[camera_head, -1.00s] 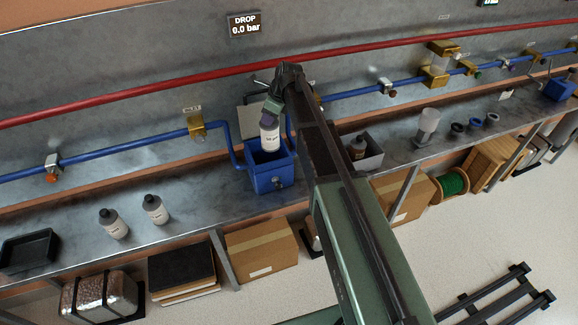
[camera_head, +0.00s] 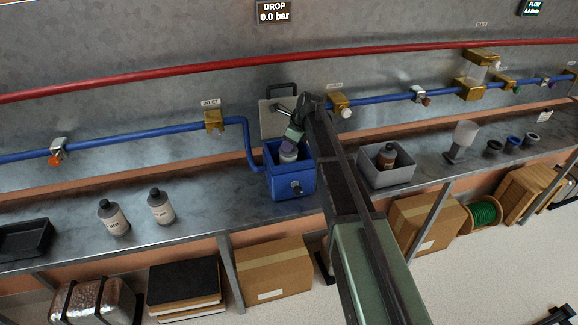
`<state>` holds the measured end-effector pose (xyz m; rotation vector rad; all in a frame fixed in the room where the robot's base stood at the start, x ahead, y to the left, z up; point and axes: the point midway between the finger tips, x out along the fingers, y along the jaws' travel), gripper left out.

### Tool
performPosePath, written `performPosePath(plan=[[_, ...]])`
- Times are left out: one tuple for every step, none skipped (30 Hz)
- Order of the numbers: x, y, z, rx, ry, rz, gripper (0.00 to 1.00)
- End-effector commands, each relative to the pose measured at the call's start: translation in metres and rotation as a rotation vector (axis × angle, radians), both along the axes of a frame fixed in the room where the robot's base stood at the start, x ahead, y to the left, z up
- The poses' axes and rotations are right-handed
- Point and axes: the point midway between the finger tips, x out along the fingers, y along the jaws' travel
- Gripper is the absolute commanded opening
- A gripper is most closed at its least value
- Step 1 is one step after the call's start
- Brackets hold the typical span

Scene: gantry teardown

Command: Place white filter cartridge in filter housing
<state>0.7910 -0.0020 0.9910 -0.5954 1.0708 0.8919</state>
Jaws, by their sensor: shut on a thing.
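The white filter cartridge (camera_head: 289,157) shows only its upper part, down inside the open blue filter housing (camera_head: 291,186). The housing walls hide the rest, so I cannot tell whether it touches the bottom. My gripper (camera_head: 289,146) is shut on the dark top of the cartridge, at the mouth of the housing. The housing's grey lid (camera_head: 272,118) stands open behind it. A small valve or tap (camera_head: 296,187) is on the housing's front.
Two white bottles with dark caps (camera_head: 113,218) (camera_head: 160,207) stand left on the shelf. A grey bin (camera_head: 384,178) with a brown bottle (camera_head: 387,156) is right of my arm. Blue pipe (camera_head: 120,144) runs along the wall. A black tray (camera_head: 25,240) lies far left.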

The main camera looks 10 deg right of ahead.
Motion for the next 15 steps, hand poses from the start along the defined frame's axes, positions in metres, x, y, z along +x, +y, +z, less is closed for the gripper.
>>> performPosePath(plan=[[0.0, 0.0, 0.001, 0.0, 0.0, 0.0, 0.0], [0.0, 0.0, -0.002, 0.0, 0.0, 0.0, 0.0], [0.0, 0.0, -0.008, 0.0, 0.0, 0.0, 0.0], [0.0, 0.0, -0.015, 0.0, 0.0, 0.0, 0.0], [0.0, 0.0, -0.022, 0.0, 0.0, 0.0, 0.0], [0.0, 0.0, -0.032, 0.0, 0.0, 0.0, 0.0], [0.0, 0.0, -0.038, 0.0, 0.0, 0.0, 0.0], [0.0, 0.0, -0.043, 0.0, 0.0, 0.0, 0.0], [0.0, 0.0, -0.045, 0.0, 0.0, 0.0, 0.0], [0.0, 0.0, -0.045, 0.0, 0.0, 0.0, 0.0], [0.0, 0.0, -0.043, 0.0, 0.0, 0.0, 0.0], [0.0, 0.0, -0.041, 0.0, 0.0, 0.0, 0.0], [0.0, 0.0, -0.04, 0.0, 0.0, 0.0, 0.0], [0.0, 0.0, -0.04, 0.0, 0.0, 0.0, 0.0], [0.0, 0.0, -0.039, 0.0, 0.0, 0.0, 0.0]])
